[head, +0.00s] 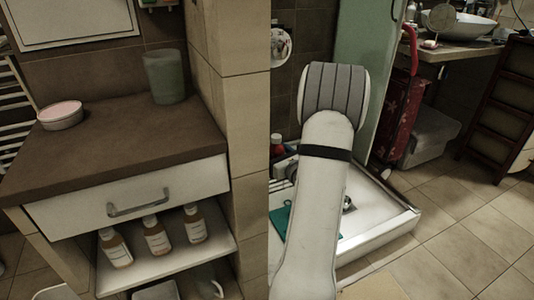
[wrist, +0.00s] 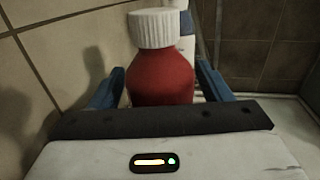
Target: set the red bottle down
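The red bottle (wrist: 160,78) with a white ribbed cap is upright in the middle of the wrist view. My gripper (wrist: 160,88) has its blue fingers close on both sides of the bottle's body and looks shut on it. The bottle's base is hidden behind the gripper's body, so I cannot tell whether it touches a surface. In the head view my arm hides the gripper. A small red thing (head: 277,146) shows left of my arm by the wall; it may be this bottle.
A white shower tray (head: 385,233) lies around and behind my arm, with a teal item (head: 282,222) in it. A tiled wall (wrist: 50,55) is close on the bottle's left. Something white (wrist: 187,22) stands behind the cap. A cabinet with a brown top (head: 110,150) stands left.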

